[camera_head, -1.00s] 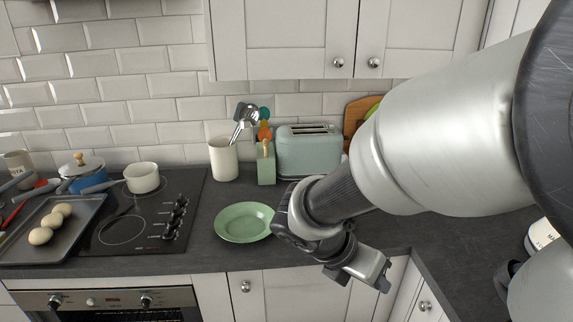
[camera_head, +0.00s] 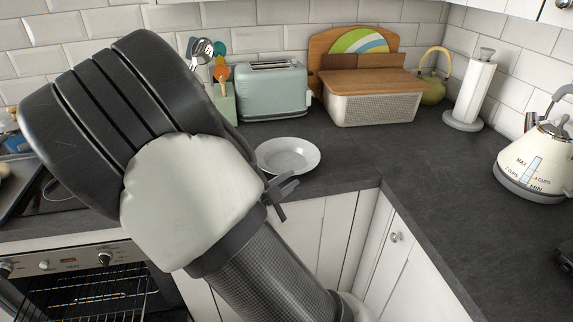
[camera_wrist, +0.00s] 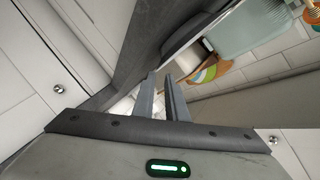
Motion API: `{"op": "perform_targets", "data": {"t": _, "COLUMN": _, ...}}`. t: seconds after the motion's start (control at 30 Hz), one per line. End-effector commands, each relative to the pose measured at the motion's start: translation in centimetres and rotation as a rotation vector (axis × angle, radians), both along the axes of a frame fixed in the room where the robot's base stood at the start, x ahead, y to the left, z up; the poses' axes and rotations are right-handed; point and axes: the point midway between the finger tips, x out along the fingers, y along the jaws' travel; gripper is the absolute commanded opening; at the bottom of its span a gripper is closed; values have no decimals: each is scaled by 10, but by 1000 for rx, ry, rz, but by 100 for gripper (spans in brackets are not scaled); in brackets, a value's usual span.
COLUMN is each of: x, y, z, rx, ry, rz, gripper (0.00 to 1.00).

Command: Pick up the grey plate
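The grey plate (camera_head: 288,155) lies flat on the dark worktop in front of the toaster, close to the front edge. It is pale, round and looks empty. My gripper (camera_head: 287,192) is just in front of and below the plate in the head view, apart from it as far as I can see. In the wrist view my gripper's two fingers (camera_wrist: 163,98) stand apart with nothing between them. A small pale patch shows beside the fingers there; I cannot tell whether it is the plate.
A mint toaster (camera_head: 272,88), a bread bin (camera_head: 372,106), a yellow kettle (camera_head: 433,88), a paper towel roll (camera_head: 473,92) and a cream kettle (camera_head: 536,158) stand along the back and right. The worktop (camera_head: 415,165) between plate and cream kettle is clear. My arm hides much of the left.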

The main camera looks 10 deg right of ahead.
Motion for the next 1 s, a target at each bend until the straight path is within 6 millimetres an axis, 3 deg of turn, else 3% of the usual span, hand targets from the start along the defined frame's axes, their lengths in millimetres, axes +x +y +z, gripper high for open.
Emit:
{"op": "perform_targets", "data": {"t": 0.2, "x": 25, "y": -25, "z": -11, "rx": 0, "ry": -1, "rz": -2, "gripper": 12}}
{"op": "perform_targets", "data": {"t": 0.47, "x": 35, "y": -35, "z": -13, "rx": 2, "ry": -2, "rz": -2, "gripper": 12}}
{"op": "perform_targets", "data": {"t": 0.73, "x": 61, "y": -62, "z": -22, "rx": 0, "ry": -2, "rz": -3, "gripper": 12}}
{"op": "perform_targets", "data": {"t": 1.0, "x": 67, "y": -66, "z": -20, "rx": 2, "ry": -1, "rz": -1, "gripper": 12}}
